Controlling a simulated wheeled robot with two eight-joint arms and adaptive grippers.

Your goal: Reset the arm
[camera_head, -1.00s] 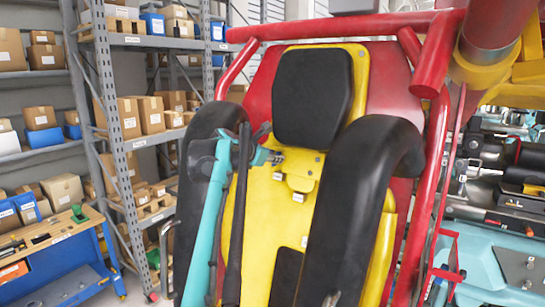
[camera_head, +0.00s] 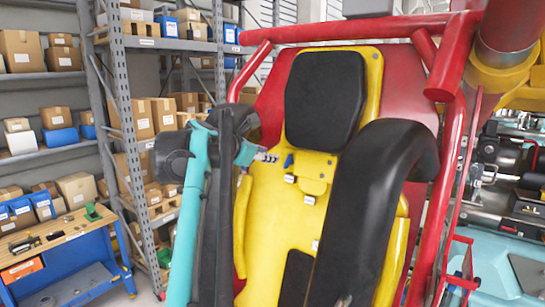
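My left arm rises at the left of the seat as teal and dark links. Its end, with the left gripper (camera_head: 246,148), is beside the upper left of the yellow seat (camera_head: 314,212). Dark and teal parts overlap there, so I cannot tell how its fingers stand. A small grey metal piece (camera_head: 268,157) shows just right of it; I cannot tell if they touch. The black headrest (camera_head: 325,100) and the right black shoulder restraint (camera_head: 368,215) show clearly. The left restraint is not clearly distinguishable behind or beside my arm. My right gripper is out of view.
Red frame tubes (camera_head: 345,28) surround the seat above and at the right. Shelves with cardboard boxes (camera_head: 143,117) stand at the left. A blue workbench (camera_head: 60,255) with tools is at the lower left. Machinery fills the right edge.

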